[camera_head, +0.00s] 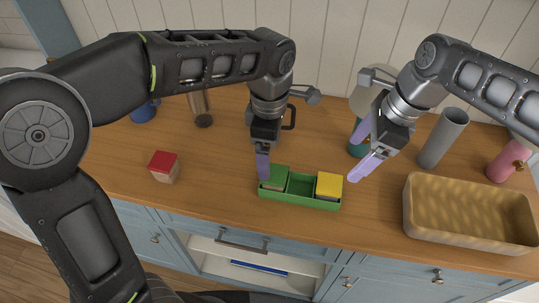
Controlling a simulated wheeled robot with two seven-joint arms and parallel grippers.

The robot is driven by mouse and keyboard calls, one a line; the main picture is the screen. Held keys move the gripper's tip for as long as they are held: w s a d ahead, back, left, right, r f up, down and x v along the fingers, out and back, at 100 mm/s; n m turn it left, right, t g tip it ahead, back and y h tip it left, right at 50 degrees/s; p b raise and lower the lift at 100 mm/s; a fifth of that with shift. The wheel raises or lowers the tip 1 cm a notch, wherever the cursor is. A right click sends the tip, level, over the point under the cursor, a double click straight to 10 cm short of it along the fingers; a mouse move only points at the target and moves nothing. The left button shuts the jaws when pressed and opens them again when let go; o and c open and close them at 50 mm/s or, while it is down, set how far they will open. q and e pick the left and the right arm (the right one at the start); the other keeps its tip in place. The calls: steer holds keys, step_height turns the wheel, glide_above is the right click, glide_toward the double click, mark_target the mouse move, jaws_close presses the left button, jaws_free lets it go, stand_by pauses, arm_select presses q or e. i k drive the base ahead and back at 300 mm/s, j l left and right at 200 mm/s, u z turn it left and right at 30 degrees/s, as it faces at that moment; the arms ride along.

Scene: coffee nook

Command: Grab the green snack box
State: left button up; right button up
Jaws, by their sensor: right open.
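The green snack box (276,176) sits in the left compartment of a green tray (299,200) on the wooden counter. A yellow-topped box (329,184) sits in the tray's right compartment. The middle compartment looks empty. My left gripper (263,166) points down at the left end of the tray, its lavender finger just beside or over the green box. I see it edge-on, so its opening is hidden and I cannot tell if it touches the box. My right gripper (364,151) is open and empty, above the counter to the right of the yellow box.
A red-topped box (164,167) stands left on the counter (225,190). A tan basket (470,232) is at the right. A grey cylinder (442,138), a pink bottle (506,160), a teal item (357,143) and a brown cylinder (201,110) stand farther back. Counter between the red-topped box and tray is clear.

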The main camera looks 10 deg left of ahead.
mark_target(301, 188)
steer(key=k, duration=1)
